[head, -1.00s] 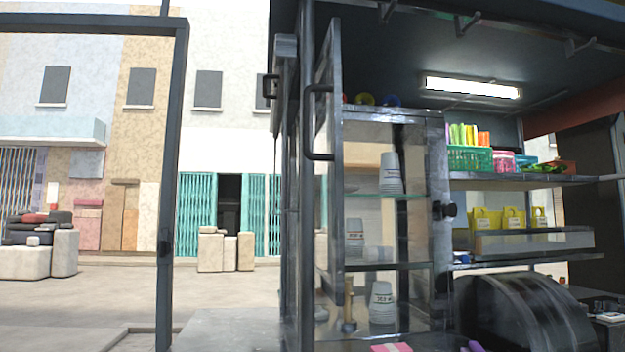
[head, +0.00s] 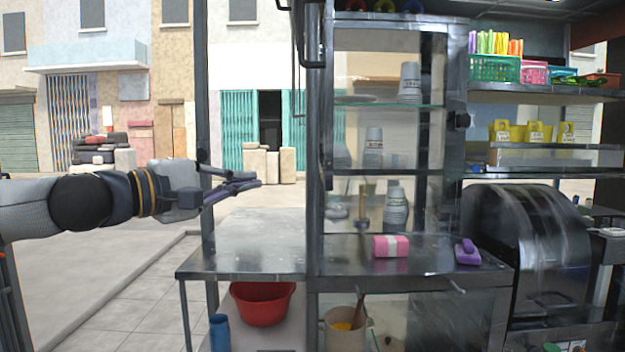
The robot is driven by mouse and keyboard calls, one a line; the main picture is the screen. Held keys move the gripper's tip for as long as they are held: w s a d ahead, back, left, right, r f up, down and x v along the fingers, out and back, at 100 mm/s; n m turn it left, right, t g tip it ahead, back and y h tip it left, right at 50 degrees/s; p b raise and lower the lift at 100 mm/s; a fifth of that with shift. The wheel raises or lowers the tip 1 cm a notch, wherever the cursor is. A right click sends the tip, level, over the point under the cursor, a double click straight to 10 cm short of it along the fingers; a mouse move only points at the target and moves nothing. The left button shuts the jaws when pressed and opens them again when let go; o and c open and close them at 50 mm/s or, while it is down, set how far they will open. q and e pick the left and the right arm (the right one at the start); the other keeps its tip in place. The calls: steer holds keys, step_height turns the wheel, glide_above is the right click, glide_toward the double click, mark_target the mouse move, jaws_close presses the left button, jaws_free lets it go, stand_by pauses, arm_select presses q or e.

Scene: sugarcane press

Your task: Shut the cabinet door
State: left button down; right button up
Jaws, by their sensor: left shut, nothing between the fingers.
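The cabinet (head: 398,19) is a metal-framed case with glass shelves holding stacked cups. Its door (head: 326,110) shows nearly edge-on at the cabinet's left side, swung out toward me, with a dark bar handle (head: 309,35) near the top. The cabinet front looks open. My left gripper (head: 248,184) comes in from the left, fingers together and empty, pointing right. In the picture it is left of the door and apart from it, above the metal side counter. My right gripper is not in view.
A metal counter (head: 250,245) runs below, with a pink-and-white block (head: 390,246) and a purple item (head: 467,252) on it. A dark post (head: 204,120) stands behind my left gripper. A red bowl (head: 262,303) sits under the counter. A dark rounded machine (head: 525,240) is at right.

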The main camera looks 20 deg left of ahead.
arm_select(q)
steer(key=s+d+b+x, duration=0.1)
steer(key=d+b+x, duration=0.1)
steer(key=x, duration=0.9)
steer(key=shift+d+f+b, duration=0.25)
steer(key=shift+b, duration=0.1)
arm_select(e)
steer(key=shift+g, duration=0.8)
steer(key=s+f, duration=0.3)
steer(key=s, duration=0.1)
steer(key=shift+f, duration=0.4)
